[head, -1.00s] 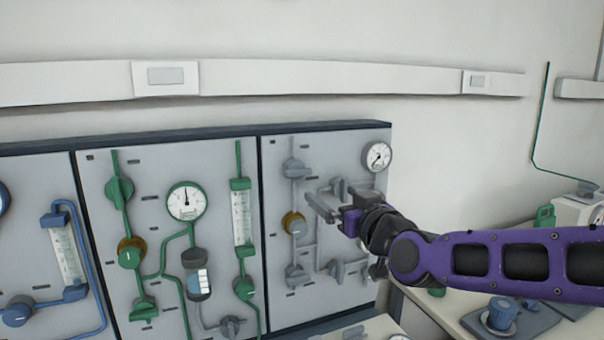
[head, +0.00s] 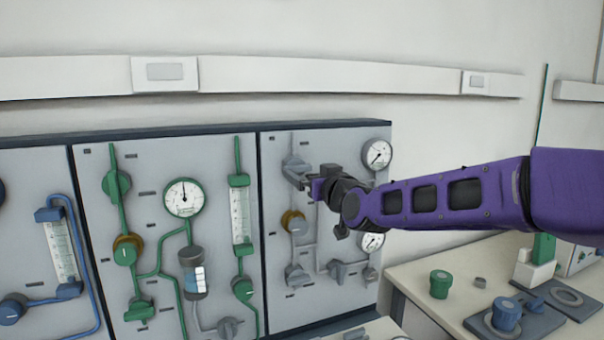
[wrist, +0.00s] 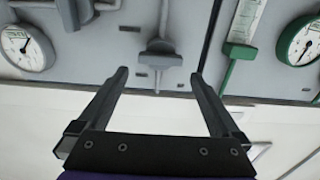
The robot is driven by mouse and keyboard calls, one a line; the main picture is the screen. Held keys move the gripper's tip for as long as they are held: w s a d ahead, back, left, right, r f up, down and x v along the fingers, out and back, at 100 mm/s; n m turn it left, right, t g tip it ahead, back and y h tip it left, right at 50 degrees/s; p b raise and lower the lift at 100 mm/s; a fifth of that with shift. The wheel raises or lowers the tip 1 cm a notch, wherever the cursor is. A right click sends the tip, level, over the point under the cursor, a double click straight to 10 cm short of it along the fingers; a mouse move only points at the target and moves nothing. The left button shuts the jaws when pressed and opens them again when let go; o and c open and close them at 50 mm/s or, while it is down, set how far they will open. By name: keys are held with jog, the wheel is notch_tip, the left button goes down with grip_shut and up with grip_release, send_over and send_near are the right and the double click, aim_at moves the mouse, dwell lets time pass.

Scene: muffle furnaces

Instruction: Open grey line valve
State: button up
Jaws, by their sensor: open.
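The grey line panel (head: 275,260) is the right-hand section of the wall board. Its upper-left grey valve (head: 296,165) is partly covered by my gripper (head: 303,183) in the head view. In the wrist view, which looks upside down, this grey valve (wrist: 160,60) shows just beyond the gap between my open fingers (wrist: 159,76). Nothing is between the fingertips, and contact with the valve cannot be told. Lower on the panel are a grey knob with a brass collar (head: 293,222) and two lower grey valves, one left (head: 296,274) and one right (head: 337,270).
Two gauges sit at the panel's right edge, upper (head: 377,154) and lower (head: 372,242). The green line panel (head: 150,290) adjoins on the left, with its flowmeter (head: 240,210) nearby. A bench (head: 440,318) at right holds a green container (head: 440,284) and a blue one (head: 506,314).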

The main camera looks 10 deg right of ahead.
aim_at(301, 168)
jog(key=shift+w+a, duration=0.25)
jog(key=shift+w, duration=0.85)
jog(key=shift+w+a, duration=0.2)
jog(key=shift+w, duration=0.85)
jog(key=shift+c, duration=0.3)
jog(key=c, duration=1.1)
jog(key=shift+m, duration=0.4)
jog(key=m, duration=0.3)
jog(key=shift+d+m, duration=0.1)
jog(key=shift+m, duration=0.3)
jog(key=shift+d+f+m+p, duration=0.15)
jog(key=shift+m+p, duration=0.3)
jog(key=shift+m, duration=1.55)
